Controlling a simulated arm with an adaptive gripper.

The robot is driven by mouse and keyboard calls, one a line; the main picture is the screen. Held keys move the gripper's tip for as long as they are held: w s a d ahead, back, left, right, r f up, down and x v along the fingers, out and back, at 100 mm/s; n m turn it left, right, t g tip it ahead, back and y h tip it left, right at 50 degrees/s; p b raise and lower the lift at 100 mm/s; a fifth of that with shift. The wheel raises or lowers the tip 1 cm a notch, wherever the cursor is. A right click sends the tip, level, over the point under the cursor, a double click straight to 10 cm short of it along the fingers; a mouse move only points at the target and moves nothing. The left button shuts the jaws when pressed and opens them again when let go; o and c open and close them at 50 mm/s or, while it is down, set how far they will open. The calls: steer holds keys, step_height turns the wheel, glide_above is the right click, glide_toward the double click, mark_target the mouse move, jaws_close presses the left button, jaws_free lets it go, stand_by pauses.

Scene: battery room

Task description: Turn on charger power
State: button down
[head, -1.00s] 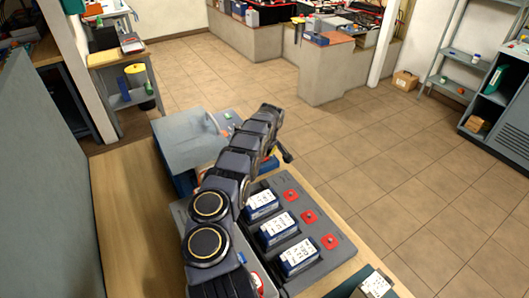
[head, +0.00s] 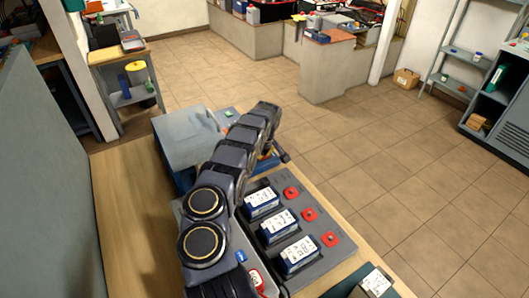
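A dark grey charger panel (head: 322,262) lies on the wooden bench. It holds three blue battery packs with white labels (head: 262,201) (head: 279,226) (head: 298,254), and a red square (head: 310,214) sits beside each pack. A red and white part (head: 256,279) shows at the panel's near left, partly behind my arm. A grey box on a blue base (head: 188,142) stands behind, with a small green part (head: 229,114) at its far right. My arm arches over the panel's left side. The dark tip of my gripper (head: 282,156) shows only partly beyond the arm; its fingers are hidden.
A grey upright panel (head: 45,165) borders the bench (head: 125,210) on the left. A dark item with a white label (head: 376,283) lies at the front right edge.

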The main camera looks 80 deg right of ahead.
steer(key=d+v, duration=0.1)
steer(key=v, duration=1.2)
steer(key=shift+r, duration=0.6)
steer(key=shift+d, duration=0.1)
steer(key=shift+w+r, duration=0.2)
steer(key=shift+r, duration=0.2)
steer(key=shift+f, duration=0.1)
steer(key=x, duration=1.2)
steer(key=shift+s+f, duration=0.3)
steer(key=shift+f, duration=0.7)
